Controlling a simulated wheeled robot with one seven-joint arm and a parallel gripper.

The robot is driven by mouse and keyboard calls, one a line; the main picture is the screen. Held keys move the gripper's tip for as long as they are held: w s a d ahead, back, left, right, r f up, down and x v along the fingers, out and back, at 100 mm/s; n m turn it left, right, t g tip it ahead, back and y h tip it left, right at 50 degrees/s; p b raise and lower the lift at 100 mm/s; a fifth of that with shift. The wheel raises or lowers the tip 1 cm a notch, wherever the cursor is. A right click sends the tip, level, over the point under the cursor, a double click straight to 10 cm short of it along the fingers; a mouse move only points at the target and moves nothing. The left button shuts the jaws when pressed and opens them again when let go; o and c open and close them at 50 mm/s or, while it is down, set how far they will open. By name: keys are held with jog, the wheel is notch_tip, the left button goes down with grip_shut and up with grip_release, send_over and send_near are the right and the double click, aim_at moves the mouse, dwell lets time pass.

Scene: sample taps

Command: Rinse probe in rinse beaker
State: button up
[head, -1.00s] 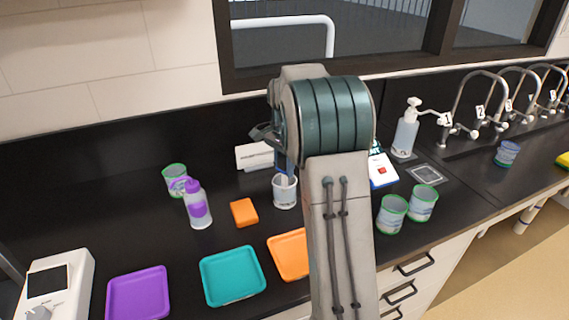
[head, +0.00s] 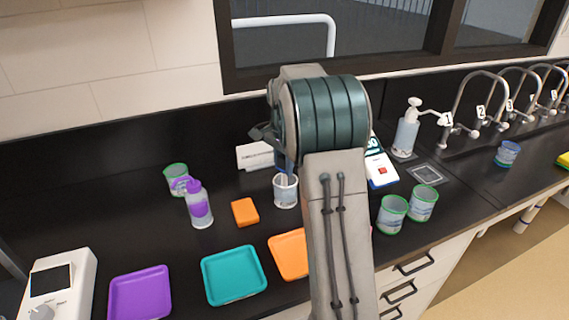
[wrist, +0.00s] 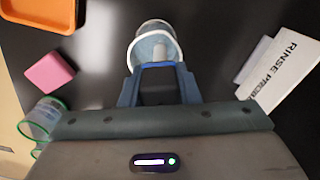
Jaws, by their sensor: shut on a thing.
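A clear rinse beaker (head: 286,192) stands on the black bench beside the rinse sign (head: 255,156). My gripper (wrist: 158,88) is above the beaker, its blue fingers shut on the probe. The grey probe (wrist: 159,50) points down inside the beaker's rim in the wrist view, where the beaker (wrist: 142,33) also shows. How deep the probe reaches, and whether it touches the wall, I cannot tell. In the head view my arm hides most of my gripper.
A purple-capped bottle (head: 199,208), an orange block (head: 245,212) and a green-rimmed beaker (head: 175,178) stand to the left. Green-rimmed beakers (head: 392,214) stand right of my arm. A pink block (wrist: 50,73) is near the rinse beaker. Coloured trays (head: 234,275) line the front.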

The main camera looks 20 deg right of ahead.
jog(key=shift+s+a, duration=0.3)
jog(key=shift+s, duration=0.05)
jog(key=shift+s+d, duration=0.1)
jog(key=shift+d, duration=0.05)
jog(key=shift+s+d, duration=0.25)
jog(key=shift+s, duration=0.05)
jog(key=shift+w, duration=0.4)
jog(key=shift+r+p, duration=0.1)
jog(key=shift+p, duration=0.2)
dwell(0.4)
jog(key=shift+r+p, duration=3.75)
jog(key=shift+r, duration=0.95)
